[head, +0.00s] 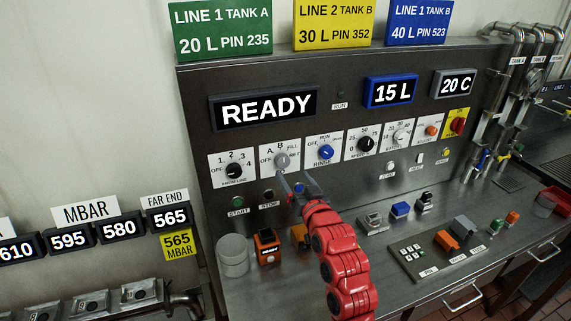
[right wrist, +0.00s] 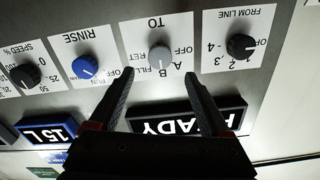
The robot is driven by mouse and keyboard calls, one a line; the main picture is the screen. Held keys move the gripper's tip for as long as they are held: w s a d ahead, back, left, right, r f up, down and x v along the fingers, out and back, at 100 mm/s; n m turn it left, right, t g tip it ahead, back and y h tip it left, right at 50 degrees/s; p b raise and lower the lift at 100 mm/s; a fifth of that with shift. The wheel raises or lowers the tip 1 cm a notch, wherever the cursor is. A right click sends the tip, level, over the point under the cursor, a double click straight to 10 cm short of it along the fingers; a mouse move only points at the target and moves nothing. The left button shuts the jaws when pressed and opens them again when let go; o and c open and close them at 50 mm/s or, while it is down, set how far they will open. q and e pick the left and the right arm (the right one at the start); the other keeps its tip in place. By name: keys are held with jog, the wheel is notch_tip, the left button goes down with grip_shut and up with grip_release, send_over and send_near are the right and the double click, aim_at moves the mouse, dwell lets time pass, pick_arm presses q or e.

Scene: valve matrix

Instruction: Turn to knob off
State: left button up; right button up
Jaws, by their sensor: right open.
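The TO knob is a grey round knob (head: 282,160) on a white plate marked OFF, A, B, FILL and RET, on the upright control panel. It shows upside down in the right wrist view (right wrist: 159,57). Which mark it points to is too small to tell. My right gripper (head: 293,176) is open, just below the knob in the head view. In the right wrist view its two fingers (right wrist: 159,74) reach toward the knob, which appears centred just beyond the fingertips, with nothing between them. My left gripper is not in view.
The black FROM LINE knob (head: 234,170) is left of the TO knob and the blue RINSE knob (head: 326,152) right of it. START (head: 238,202) and STOP (head: 267,195) buttons lie below. The READY display (head: 265,107) is above. Small devices stand on the steel counter (head: 340,260).

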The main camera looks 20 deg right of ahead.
aim_at(284, 163)
jog(key=w+p, duration=0.1)
jog(key=w, duration=0.4)
jog(key=shift+w+a+p, duration=0.15)
jog(key=shift+w+p, duration=0.1)
jog(key=shift+p, duration=0.15)
jog(key=shift+w+r, duration=0.1)
jog(key=shift+w, duration=0.7)
grip_shut()
jog(key=shift+f, duration=0.2)
